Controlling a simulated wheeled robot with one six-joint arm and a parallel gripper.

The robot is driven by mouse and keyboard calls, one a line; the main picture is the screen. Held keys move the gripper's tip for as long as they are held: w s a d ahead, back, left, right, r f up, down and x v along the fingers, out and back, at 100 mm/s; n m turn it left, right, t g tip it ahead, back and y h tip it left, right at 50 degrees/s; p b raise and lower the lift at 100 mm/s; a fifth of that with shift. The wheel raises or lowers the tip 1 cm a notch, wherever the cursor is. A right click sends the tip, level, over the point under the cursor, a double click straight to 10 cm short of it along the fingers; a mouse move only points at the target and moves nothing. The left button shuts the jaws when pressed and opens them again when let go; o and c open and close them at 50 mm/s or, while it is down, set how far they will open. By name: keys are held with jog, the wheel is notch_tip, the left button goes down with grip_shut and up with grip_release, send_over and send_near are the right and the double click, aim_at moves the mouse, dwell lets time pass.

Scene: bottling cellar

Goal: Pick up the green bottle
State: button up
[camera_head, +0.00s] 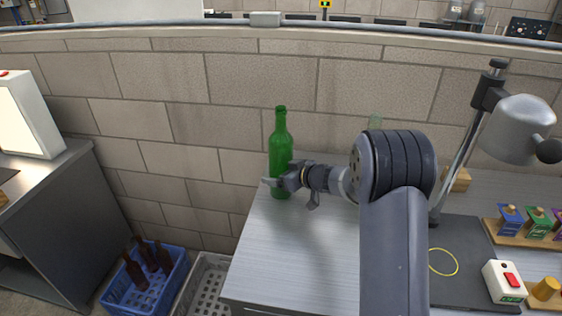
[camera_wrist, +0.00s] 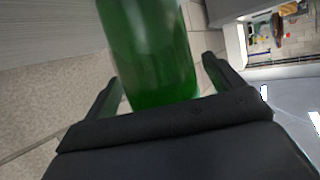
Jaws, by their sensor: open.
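The green bottle (camera_head: 280,148) stands upright near the left end of the metal workbench (camera_head: 290,240), in front of the block wall. My gripper (camera_head: 272,184) is at the bottle's lower body in the head view and hides part of it. In the wrist view the bottle (camera_wrist: 150,55) fills the middle of the picture, between the two fingers of my gripper (camera_wrist: 160,75). The fingers are apart, one on each side of the bottle. Whether either finger touches the glass I cannot tell.
A metal lamp (camera_head: 518,128) stands on the bench at the right, by a dark mat (camera_head: 455,245) with a yellow ring (camera_head: 443,262). A blue crate (camera_head: 117,302) with brown bottles is on the floor at left.

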jog(key=c, duration=1.4)
